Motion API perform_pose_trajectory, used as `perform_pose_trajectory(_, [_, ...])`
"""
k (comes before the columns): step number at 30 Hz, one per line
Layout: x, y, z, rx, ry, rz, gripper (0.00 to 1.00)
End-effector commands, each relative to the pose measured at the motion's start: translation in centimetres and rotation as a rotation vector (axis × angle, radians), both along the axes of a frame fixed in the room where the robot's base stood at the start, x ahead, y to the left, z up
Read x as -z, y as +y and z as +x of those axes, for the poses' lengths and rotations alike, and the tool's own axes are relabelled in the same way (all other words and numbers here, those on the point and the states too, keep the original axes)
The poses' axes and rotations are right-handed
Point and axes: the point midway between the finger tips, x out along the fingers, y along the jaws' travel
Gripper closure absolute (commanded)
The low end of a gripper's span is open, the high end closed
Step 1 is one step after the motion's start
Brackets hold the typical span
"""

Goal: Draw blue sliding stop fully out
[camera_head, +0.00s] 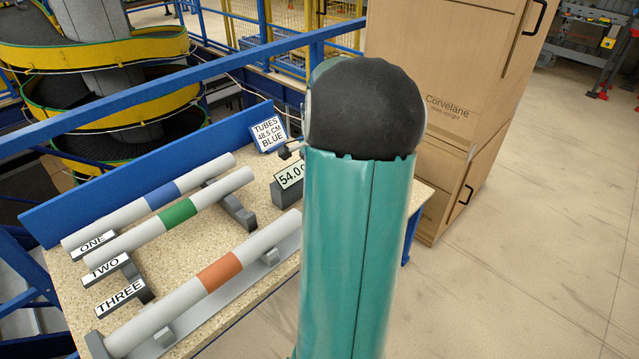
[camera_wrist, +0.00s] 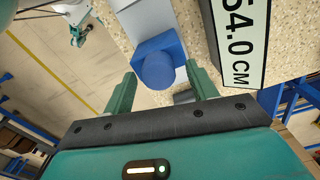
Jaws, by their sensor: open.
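The blue sliding stop (camera_wrist: 160,66) shows in the wrist view as a blue block with a round knob facing me. My gripper (camera_wrist: 161,78) is open, with one green finger on each side of the knob. Small gaps seem to show between the fingers and the knob; contact cannot be told. A grey bar runs up behind the stop. The 54.0 cm display (camera_wrist: 240,35) is right of the stop and also shows in the head view (camera_head: 291,176). In the head view my arm hides the stop and my gripper.
The speckled table (camera_head: 245,235) holds tubes with blue (camera_head: 161,195), green (camera_head: 177,213) and orange (camera_head: 219,273) bands beside labels ONE, TWO and THREE. A sign (camera_head: 268,134) reads TUBES 48.5 CM BLUE. A wooden cabinet (camera_head: 430,65) stands behind my arm. Floor is clear at right.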

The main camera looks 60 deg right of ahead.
Motion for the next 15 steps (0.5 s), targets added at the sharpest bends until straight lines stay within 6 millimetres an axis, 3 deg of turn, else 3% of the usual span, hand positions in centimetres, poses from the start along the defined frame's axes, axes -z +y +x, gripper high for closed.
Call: perform_pose_trajectory(15, [-10.4, 0.0, 0.1, 0.0, -0.003, -0.006, 0.43])
